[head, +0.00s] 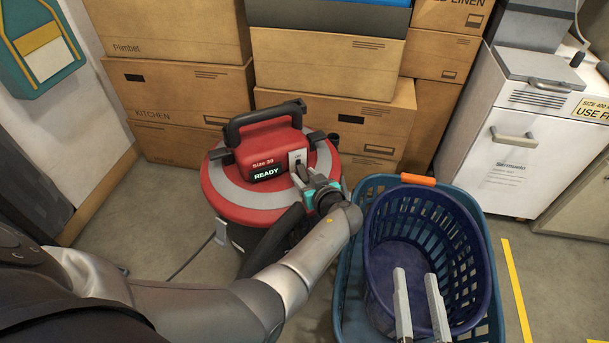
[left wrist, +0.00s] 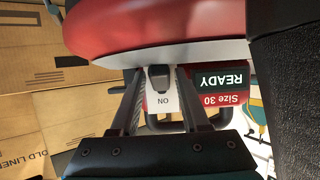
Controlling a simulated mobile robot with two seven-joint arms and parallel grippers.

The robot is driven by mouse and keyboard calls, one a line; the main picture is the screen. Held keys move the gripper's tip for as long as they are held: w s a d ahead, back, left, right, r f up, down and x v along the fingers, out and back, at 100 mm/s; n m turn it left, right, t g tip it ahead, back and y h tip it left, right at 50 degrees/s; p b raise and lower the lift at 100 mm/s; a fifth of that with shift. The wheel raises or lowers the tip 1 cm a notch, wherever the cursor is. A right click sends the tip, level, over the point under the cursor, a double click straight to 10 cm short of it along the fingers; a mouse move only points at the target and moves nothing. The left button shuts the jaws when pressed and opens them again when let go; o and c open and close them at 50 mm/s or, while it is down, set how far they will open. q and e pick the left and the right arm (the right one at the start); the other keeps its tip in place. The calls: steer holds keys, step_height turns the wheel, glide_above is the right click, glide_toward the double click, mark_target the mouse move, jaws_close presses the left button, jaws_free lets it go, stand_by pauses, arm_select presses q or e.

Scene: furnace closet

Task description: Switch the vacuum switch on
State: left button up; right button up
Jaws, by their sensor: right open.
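A red and grey vacuum (head: 225,188) with a black handle stands on the floor in front of the boxes. Its display (head: 267,174) reads "READY". The vacuum switch (head: 297,158) is a dark rocker on a white plate; in the left wrist view the switch (left wrist: 160,78) has the word ON beside it. My left gripper (head: 299,174) is at the switch, its fingers apart on either side of the plate. Whether they touch it cannot be told. My right gripper (head: 416,285) is open and empty above the blue baskets.
A dark blue basket (head: 465,245) sits in a larger blue basket (head: 492,300) to the right of the vacuum. Cardboard boxes (head: 180,90) are stacked behind. A white appliance (head: 515,165) stands at the right. A cord (head: 192,257) lies on the floor at left.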

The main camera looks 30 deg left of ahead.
arm_select(q)
jaws_close()
stand_by(0.4)
